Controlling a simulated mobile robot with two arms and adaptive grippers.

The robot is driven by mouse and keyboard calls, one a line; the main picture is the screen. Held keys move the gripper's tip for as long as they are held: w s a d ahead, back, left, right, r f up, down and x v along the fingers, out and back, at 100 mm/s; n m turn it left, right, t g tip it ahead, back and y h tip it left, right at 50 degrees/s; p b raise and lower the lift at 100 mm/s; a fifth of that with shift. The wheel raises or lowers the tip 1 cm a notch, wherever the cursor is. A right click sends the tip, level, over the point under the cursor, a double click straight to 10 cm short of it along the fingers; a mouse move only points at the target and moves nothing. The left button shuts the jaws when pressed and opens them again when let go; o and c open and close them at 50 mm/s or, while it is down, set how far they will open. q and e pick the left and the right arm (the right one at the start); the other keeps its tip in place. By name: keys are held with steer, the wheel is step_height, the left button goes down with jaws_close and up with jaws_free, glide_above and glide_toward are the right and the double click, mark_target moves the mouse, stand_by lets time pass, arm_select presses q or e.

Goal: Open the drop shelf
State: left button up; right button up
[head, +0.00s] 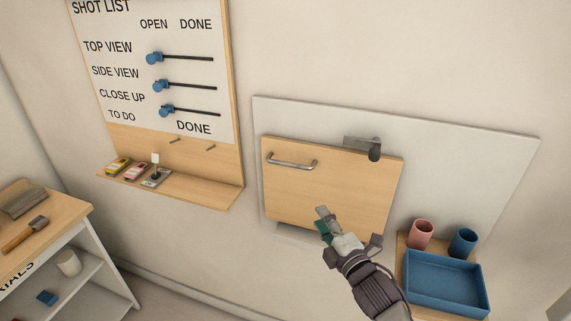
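The drop shelf is a light wooden panel (330,187) folded up flat against a white backboard on the wall. A metal bar handle (291,164) is fixed near its upper left corner. A dark grey turn latch (364,146) lies across its top edge, right of the middle, and overlaps the panel. My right gripper (324,222) is in front of the panel's lower edge, below the latch and handle. A small teal patch shows at its fingertips; whether the fingers are apart is unclear. My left gripper is out of view.
A blue tray (446,310) with a pink cup (421,235) and blue cup (463,243) beside it is right of my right arm. A shot list board (150,75) with a narrow ledge hangs at left. A brush (24,234) lies on the left cabinet.

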mark_target(289, 165)
step_height(289, 165, up, 7)
steer(key=a+n+t+y, duration=0.1)
steer(key=a+n+y, duration=0.1)
steer(key=p+x, duration=0.3)
steer(key=x, duration=0.9)
steer(key=shift+a+f, duration=0.2)
steer(key=shift+w+a, duration=0.25)
steer(key=shift+w, duration=0.25)
steer(key=shift+c, duration=0.3)
jaws_close()
